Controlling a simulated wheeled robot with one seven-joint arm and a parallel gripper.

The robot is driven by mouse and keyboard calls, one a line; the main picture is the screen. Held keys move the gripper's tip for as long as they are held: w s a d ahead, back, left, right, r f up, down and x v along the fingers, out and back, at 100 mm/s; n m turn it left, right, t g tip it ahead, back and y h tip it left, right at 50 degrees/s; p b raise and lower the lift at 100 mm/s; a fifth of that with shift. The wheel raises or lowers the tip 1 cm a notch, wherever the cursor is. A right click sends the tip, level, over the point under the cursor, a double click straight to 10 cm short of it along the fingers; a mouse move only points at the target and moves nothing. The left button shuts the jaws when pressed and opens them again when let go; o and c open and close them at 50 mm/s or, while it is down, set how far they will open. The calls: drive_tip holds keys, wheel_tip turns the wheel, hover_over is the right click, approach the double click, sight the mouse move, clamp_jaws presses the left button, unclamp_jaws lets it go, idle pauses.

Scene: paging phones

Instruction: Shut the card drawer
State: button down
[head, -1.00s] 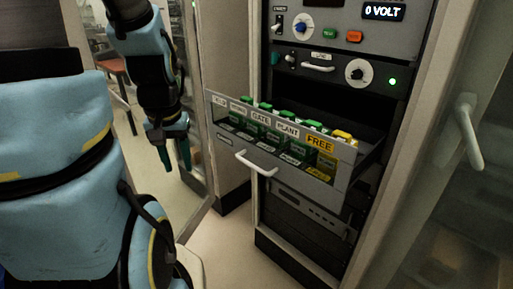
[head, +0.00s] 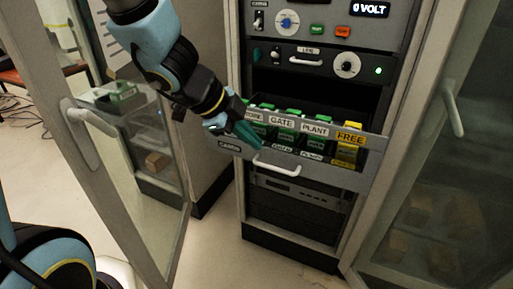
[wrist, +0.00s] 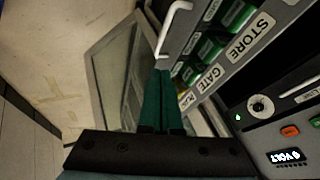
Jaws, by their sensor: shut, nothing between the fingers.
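The card drawer (head: 330,172) is pulled out of the rack, with its grey front and white bar handle (head: 276,168) facing me. Green cards (head: 285,137) and a yellow card (head: 347,150) stand in it behind labels such as GATE, PLANT and FREE. My gripper (head: 258,143) is shut and empty, at the left part of the drawer front, up and left of the handle. I cannot tell whether it touches the front. In the wrist view the closed green fingers (wrist: 162,74) point toward the handle (wrist: 172,28), with the labelled drawer (wrist: 212,75) to their right.
An open glass door (head: 120,190) with a white handle stands at the left, and another glass door (head: 430,190) at the right. Above the drawer are panels with knobs and a 0 VOLT display (head: 369,9). Floor is clear below the drawer.

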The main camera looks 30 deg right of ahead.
sight(280, 154)
drive_tip(key=b+x, duration=0.1)
drive_tip(key=x, duration=0.2)
drive_tip(key=d+b+x, duration=0.1)
drive_tip(key=x, duration=0.3)
drive_tip(key=w+r+b+x, duration=0.1)
drive_tip(key=b+x, duration=0.1)
drive_tip(key=x, duration=0.2)
drive_tip(key=shift+d, duration=0.35)
drive_tip(key=shift+w+d+f, duration=0.1)
drive_tip(key=shift+w+d, duration=0.25)
drive_tip(key=shift+d, duration=0.15)
